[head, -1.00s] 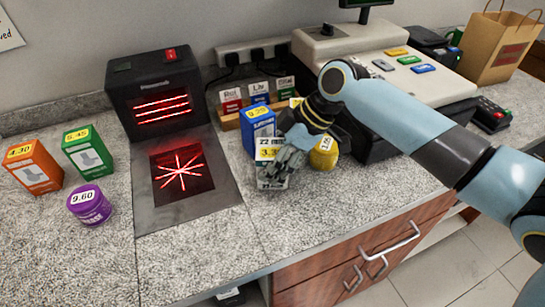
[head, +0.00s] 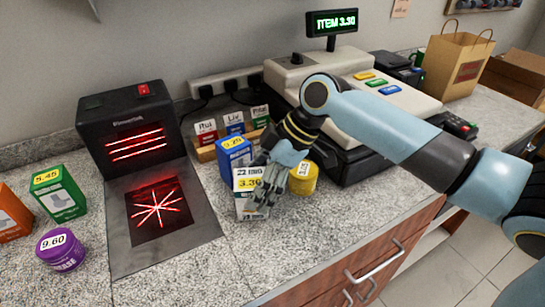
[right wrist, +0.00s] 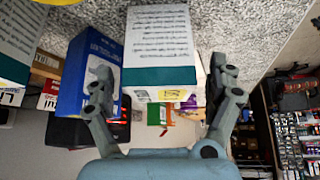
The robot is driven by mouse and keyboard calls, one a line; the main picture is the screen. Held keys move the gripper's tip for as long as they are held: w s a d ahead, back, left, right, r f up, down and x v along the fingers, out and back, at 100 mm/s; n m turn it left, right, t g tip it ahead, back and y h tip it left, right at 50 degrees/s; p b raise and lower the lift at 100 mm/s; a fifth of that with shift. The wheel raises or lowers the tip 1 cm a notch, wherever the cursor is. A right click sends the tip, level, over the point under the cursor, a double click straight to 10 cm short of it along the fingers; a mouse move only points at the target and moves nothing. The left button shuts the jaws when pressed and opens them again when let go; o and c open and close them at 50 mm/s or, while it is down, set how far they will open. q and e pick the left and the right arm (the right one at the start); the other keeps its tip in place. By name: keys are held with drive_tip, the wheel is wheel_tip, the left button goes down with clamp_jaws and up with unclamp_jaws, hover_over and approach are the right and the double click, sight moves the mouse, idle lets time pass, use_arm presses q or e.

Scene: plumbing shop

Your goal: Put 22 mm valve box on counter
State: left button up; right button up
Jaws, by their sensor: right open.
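The 22 mm valve box (head: 246,184), white with a yellow 3.30 label, stands upright on the speckled grey counter (head: 205,275) in the head view. My right gripper (head: 262,198) is at the box, its fingers covering part of it. In the right wrist view the white and teal box (right wrist: 158,50) lies between the spread fingers of my open right gripper (right wrist: 165,84). Gaps show between the box and both fingers. My left gripper is not in view.
A blue box (head: 234,152) stands close behind the valve box, and a yellow tub (head: 303,178) to its right. The scanner (head: 133,130) with its red-lit plate is left. Green box (head: 60,194) and purple tub (head: 61,250) are far left. The counter front is clear.

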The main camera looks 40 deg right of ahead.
drive_tip(key=v, duration=0.9)
drive_tip(key=shift+b, duration=0.35)
drive_tip(key=shift+s, duration=0.1)
